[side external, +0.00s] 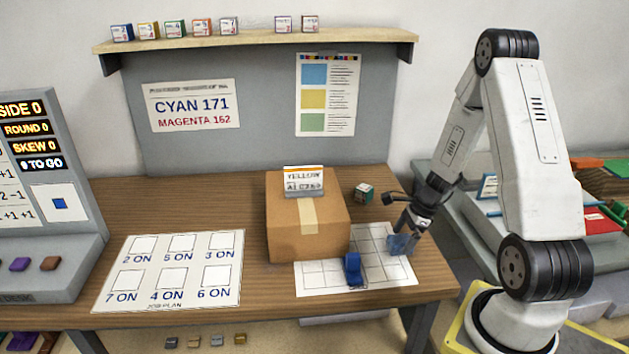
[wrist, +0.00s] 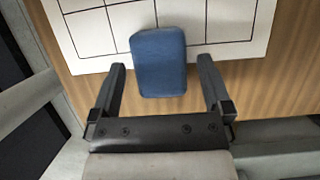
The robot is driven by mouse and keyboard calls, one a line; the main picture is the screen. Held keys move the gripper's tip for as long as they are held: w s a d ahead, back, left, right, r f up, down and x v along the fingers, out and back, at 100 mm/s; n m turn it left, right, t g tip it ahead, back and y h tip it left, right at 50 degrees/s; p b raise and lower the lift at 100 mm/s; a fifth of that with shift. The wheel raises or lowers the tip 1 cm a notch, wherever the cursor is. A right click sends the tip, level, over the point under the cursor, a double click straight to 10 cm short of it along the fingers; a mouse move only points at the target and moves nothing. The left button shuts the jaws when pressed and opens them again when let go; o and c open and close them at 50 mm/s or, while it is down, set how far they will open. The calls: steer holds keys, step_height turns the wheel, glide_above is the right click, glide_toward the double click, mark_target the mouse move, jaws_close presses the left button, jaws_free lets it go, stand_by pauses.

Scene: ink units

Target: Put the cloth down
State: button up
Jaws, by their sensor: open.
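The cloth is a folded blue pad (wrist: 159,75) lying at the edge of the white grid sheet, partly over the bare wood. In the side view the cloth (side external: 399,245) is a grey-blue patch at the right end of the sheet, directly under my gripper (side external: 407,232). In the wrist view my gripper (wrist: 162,62) is open, with one finger on each side of the cloth and a visible gap at both sides. Whether the cloth rests fully flat is hard to tell.
A dark blue object (side external: 352,268) stands on the grid sheet (side external: 315,280). A job plan sheet (side external: 140,272) lies at the left.

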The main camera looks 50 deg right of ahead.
steer(key=v, duration=1)
steer(key=shift+r, duration=0.4)
steer(key=shift+s, duration=0.1)
steer(key=w+a+r+n+h, duration=0.1)
steer(key=a+n, duration=1.2)
steer(key=w+a+r+n+h, duration=0.2)
steer(key=a+n, duration=1.2)
steer(key=shift+g, duration=0.3)
steer(key=shift+w+d+r, duration=0.1)
steer(key=shift+r, duration=0.05)
